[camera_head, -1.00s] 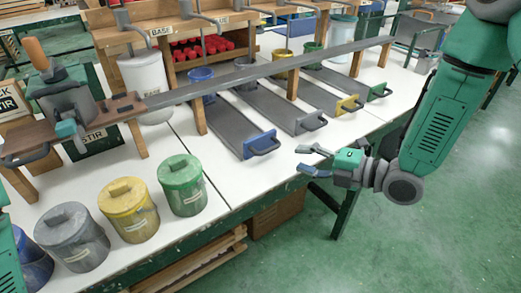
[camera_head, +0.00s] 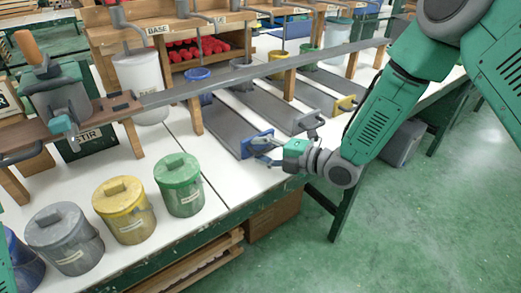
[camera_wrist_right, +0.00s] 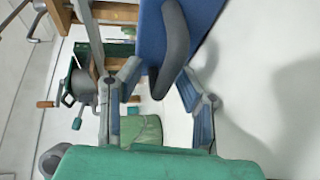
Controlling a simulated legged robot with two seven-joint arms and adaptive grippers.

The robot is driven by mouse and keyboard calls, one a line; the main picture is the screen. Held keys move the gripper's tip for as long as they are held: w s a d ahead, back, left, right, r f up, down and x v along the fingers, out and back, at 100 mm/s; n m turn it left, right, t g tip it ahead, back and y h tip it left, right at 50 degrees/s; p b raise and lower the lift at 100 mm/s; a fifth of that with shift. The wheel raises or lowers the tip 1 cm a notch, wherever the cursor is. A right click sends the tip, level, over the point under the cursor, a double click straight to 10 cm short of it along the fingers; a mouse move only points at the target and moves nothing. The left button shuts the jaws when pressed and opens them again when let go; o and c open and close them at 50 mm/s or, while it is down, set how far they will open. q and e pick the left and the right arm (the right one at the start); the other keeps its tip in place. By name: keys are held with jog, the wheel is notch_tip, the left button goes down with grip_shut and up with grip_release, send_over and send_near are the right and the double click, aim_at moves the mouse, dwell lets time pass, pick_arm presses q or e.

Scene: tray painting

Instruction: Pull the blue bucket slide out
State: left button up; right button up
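The blue bucket slide is a long grey board (camera_head: 222,122) with a blue front plate (camera_head: 256,143) and a dark grey handle, sloping toward the table's front edge. A blue bucket (camera_head: 198,74) stands at its far end. My right gripper (camera_head: 268,148) is at the blue plate and partly covers the handle. In the right wrist view, the handle (camera_wrist_right: 174,45) reaches between the two spread fingers of the gripper (camera_wrist_right: 160,75), with gaps on both sides. The blue plate (camera_wrist_right: 205,12) lies beyond it. My left gripper is out of view.
More slides with grey, yellow (camera_head: 344,105) and green ends lie to the right. Lidded grey (camera_head: 65,240), yellow (camera_head: 125,211) and green (camera_head: 180,186) pots stand at the front left. A long grey rail (camera_head: 260,71) runs above the slides. White table between pots and slide is clear.

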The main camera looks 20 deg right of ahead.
jog(key=shift+d+f, duration=0.15)
jog(key=shift+d, duration=0.75)
grip_shut()
jog(key=shift+d, duration=0.2)
jog(key=shift+a, duration=0.6)
jog(key=shift+d, duration=0.1)
